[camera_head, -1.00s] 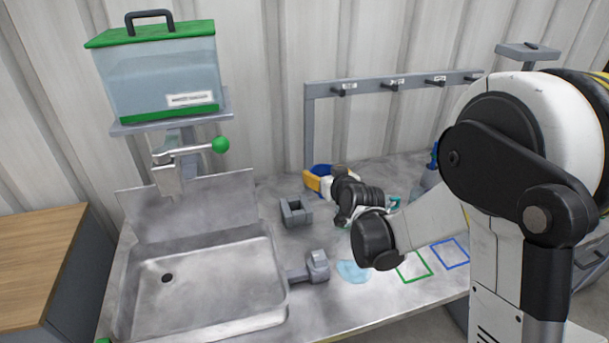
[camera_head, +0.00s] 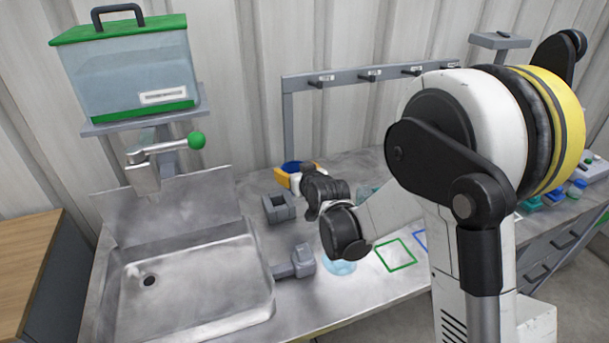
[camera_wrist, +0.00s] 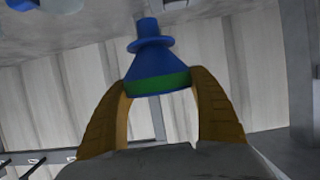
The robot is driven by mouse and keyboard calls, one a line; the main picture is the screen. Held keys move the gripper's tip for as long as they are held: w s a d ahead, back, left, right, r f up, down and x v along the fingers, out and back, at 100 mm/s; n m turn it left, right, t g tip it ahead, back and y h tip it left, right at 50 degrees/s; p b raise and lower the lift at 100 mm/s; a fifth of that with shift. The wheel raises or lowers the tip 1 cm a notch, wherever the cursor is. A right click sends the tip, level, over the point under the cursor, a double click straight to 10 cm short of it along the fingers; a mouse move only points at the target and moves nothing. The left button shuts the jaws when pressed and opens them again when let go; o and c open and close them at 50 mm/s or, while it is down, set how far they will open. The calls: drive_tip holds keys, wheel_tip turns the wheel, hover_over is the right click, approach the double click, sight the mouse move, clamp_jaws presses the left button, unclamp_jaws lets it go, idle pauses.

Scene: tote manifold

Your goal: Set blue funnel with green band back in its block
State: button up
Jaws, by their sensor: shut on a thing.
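The blue funnel with a green band (camera_wrist: 152,72) is held between the two yellow fingers of my gripper (camera_wrist: 155,95) in the wrist view. Its narrow spout points to the top of that picture. In the head view the funnel (camera_head: 292,166) shows only as a bit of blue beside my gripper (camera_head: 287,179), behind the sink and above the bench. A grey block with a square recess (camera_head: 270,215) stands on the bench just below my gripper in the picture. My wrist partly hides the funnel.
The steel sink (camera_head: 150,325) lies at the left, with a second grey block (camera_head: 304,258) at its right edge. A tap with a green knob (camera_head: 196,141) and a tank (camera_head: 130,75) stand behind it. A hook rail (camera_head: 345,78) rises behind my gripper. Green outline (camera_head: 397,255) marks the bench.

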drive_tip(key=w+a+f+b, duration=0.2)
drive_tip(key=a+f+b, duration=0.1)
drive_tip(key=a+f, duration=0.2)
wheel_tip(320, 180, down, 2)
drive_tip(key=shift+a+f, duration=0.15)
drive_tip(key=shift+a, duration=0.15)
drive_tip(key=shift+w, duration=0.1)
drive_tip(key=shift+f+b, duration=0.2)
drive_tip(key=shift+b, duration=0.15)
drive_tip(key=o, duration=1.2)
drive_tip(key=shift+r+p, duration=0.15)
drive_tip(key=shift+p, duration=0.2)
